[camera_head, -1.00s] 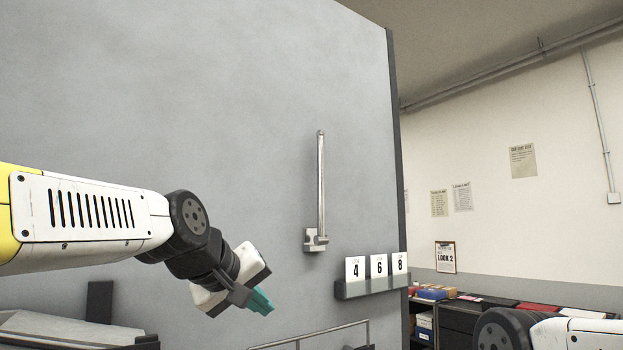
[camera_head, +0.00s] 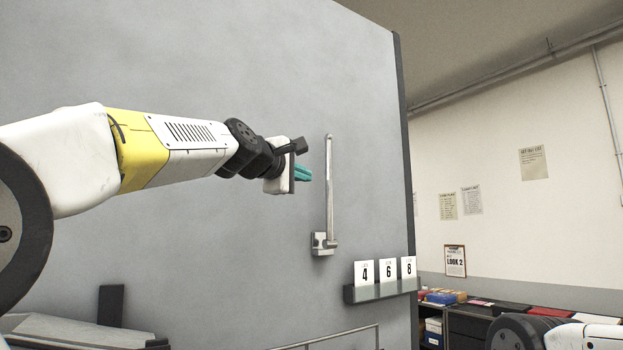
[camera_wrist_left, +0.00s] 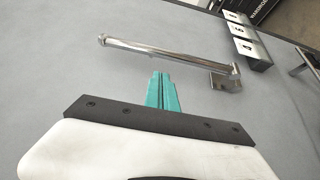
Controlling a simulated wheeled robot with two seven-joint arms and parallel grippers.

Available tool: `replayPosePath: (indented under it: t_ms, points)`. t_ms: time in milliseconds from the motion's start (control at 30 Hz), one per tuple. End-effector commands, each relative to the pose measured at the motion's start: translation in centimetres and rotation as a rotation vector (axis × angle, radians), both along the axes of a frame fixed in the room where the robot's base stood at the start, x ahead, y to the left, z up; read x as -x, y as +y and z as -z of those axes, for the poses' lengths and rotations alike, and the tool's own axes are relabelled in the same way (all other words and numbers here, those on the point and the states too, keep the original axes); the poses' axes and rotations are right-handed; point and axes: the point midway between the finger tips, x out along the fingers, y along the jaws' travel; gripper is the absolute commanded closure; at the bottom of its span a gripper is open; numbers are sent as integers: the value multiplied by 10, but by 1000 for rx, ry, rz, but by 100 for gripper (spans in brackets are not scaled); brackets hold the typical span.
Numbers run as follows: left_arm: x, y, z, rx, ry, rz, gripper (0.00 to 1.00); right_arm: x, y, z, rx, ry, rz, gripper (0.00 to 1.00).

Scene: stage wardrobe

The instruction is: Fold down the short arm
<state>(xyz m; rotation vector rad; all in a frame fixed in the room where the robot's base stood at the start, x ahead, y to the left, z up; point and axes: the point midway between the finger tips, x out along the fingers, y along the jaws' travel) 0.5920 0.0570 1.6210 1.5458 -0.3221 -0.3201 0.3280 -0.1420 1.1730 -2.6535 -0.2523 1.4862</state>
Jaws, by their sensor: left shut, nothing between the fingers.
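The short arm (camera_head: 329,190) is a slim metal bar on a bracket (camera_head: 322,244) fixed to the grey panel. In the head view it stands upright, raised from the bracket at its lower end. It also shows in the left wrist view (camera_wrist_left: 160,53), running across the upper middle. My left gripper (camera_head: 304,173) has teal fingers and is shut and empty. Its tips are just left of the bar at about mid-height, seemingly apart from it. In the wrist view the shut fingers (camera_wrist_left: 160,90) point toward the bar. My right gripper is not in view.
A small ledge (camera_head: 382,291) with number cards 4, 6 and 8 is on the panel, right of and below the bracket. A metal rail (camera_head: 330,338) runs below. The grey panel (camera_head: 200,60) around the bar is bare. A counter with boxes stands beyond at right.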

Motion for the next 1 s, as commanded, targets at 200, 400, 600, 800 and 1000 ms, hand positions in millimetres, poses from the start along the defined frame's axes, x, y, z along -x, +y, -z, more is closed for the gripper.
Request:
replayPosePath:
  t_ms: [200, 400, 600, 800, 1000]
  points:
    - [-39, -17, 2, -1, 3, 2, 100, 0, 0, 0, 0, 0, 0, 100]
    - [-66, -29, 1, -1, 2, 1, 100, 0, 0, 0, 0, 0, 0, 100]
    - [-77, -34, 1, -1, 1, 1, 100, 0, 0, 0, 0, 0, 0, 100]
    - [-78, -34, 0, -1, 1, 0, 100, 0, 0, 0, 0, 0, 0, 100]
    - [-77, -34, 1, -1, 1, 0, 100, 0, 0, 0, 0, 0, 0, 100]
